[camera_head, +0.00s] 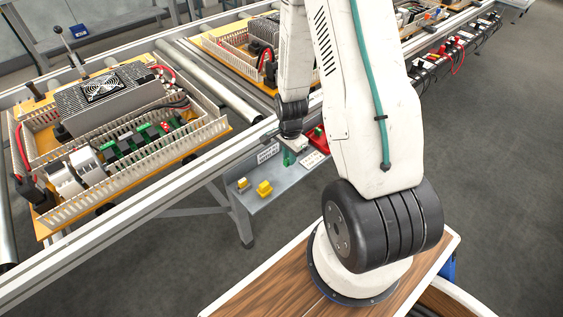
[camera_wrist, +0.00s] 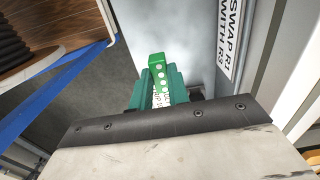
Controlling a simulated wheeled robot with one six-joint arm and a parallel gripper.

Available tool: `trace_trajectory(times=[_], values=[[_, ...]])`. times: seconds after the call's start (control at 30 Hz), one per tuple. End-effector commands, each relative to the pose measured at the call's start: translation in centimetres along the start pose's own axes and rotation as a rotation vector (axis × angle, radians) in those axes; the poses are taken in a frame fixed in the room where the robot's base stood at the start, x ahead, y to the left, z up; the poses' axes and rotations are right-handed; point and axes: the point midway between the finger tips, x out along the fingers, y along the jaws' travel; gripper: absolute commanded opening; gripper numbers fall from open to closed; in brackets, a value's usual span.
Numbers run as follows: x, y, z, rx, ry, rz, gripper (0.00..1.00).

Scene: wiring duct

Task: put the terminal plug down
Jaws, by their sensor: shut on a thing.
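The terminal plug (camera_wrist: 157,62) is a green block with a row of pale round dots, seen in the wrist view. My gripper (camera_wrist: 160,88) has teal fingers shut on it, one on each side. Its lower part is hidden between the fingers, where some printed white surface shows. In the head view my gripper (camera_head: 289,157) shows small and green over the grey side shelf (camera_head: 253,204), below the conveyor rail. I cannot tell whether the plug touches the shelf.
Yellow blocks (camera_head: 264,188) lie on the shelf left of my gripper, and a red object (camera_head: 318,138) is to its right. A printed label (camera_wrist: 231,40) is on the grey surface. A wired panel (camera_head: 125,120) with ducts sits on the conveyor. The shelf's front left is bare.

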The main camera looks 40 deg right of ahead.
Motion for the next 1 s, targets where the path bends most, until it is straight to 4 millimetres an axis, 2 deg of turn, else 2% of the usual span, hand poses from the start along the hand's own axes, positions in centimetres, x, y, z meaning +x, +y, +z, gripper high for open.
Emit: trace_trajectory(times=[0.3,0.5,0.9,0.93,1.0], values=[[0.3,-2.1,1.7,-0.001,0.0,0.001,0.0],[3.5,-1.9,1.5,0.002,-0.001,0.003,0.0],[4.1,-1.9,1.5,0.002,-0.001,0.002,0.0],[4.1,-1.9,1.5,0.002,-0.001,0.001,0.25],[4.0,-1.9,1.5,0.002,0.0,0.001,0.39]])
